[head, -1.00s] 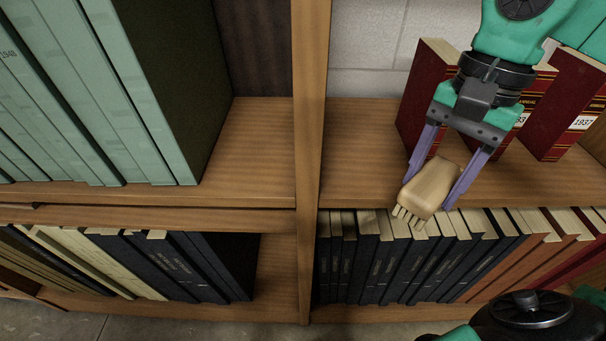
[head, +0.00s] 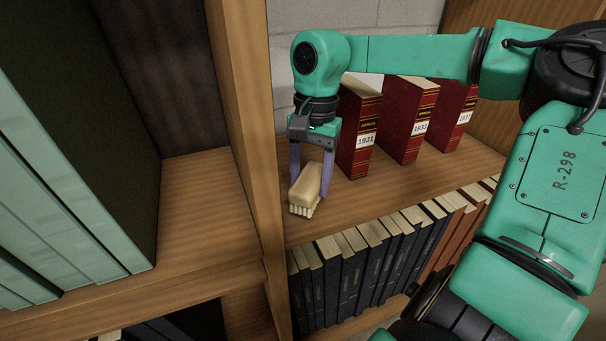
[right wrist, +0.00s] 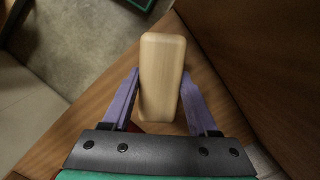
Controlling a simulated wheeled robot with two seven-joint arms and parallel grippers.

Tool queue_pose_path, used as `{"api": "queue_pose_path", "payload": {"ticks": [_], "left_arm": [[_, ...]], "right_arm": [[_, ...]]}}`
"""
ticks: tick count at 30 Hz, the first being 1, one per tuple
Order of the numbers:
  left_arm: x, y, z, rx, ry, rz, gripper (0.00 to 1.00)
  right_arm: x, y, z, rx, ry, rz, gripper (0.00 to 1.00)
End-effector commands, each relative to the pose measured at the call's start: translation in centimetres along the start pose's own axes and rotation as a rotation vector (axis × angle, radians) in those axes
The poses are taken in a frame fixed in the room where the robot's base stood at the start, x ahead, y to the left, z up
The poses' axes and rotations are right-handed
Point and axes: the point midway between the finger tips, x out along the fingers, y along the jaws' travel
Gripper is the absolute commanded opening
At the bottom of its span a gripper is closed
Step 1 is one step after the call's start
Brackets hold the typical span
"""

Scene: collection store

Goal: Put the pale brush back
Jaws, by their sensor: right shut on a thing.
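The pale brush (head: 306,184) has a light wooden body with pale bristles pointing down. My right gripper (head: 309,188) is shut on it, with one purple finger on each side. The brush is at the left end of the shelf board (head: 390,196), close to the upright divider and left of the red books. Whether the bristles touch the board I cannot tell. In the right wrist view the brush (right wrist: 162,75) stands out between the two fingers (right wrist: 161,88). My left gripper is not in view.
Three red volumes, 1931 (head: 359,130), 1933 (head: 408,120) and one more (head: 453,115), stand spaced on the same shelf. The wooden divider (head: 250,120) is close on the left. Dark books (head: 350,270) fill the shelf below. Pale green volumes (head: 60,210) stand at left.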

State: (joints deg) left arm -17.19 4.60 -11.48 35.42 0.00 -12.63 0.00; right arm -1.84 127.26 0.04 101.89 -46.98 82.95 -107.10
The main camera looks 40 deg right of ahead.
Motion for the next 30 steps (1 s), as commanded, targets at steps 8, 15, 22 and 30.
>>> {"api": "queue_pose_path", "payload": {"ticks": [8, 15, 22, 30], "left_arm": [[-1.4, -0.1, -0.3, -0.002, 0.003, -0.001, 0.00], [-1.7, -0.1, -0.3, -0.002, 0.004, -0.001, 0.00], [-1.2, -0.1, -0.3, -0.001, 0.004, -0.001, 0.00], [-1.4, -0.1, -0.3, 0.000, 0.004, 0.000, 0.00]], "right_arm": [[1.0, -2.1, -1.8, 0.000, -0.004, 0.005, 0.07], [3.4, -2.1, -2.1, 0.001, -0.001, -0.001, 0.07], [3.8, -2.1, -2.1, 0.001, -0.001, 0.000, 0.07], [3.7, -2.0, -2.1, 0.001, -0.001, 0.000, 0.89]]}}
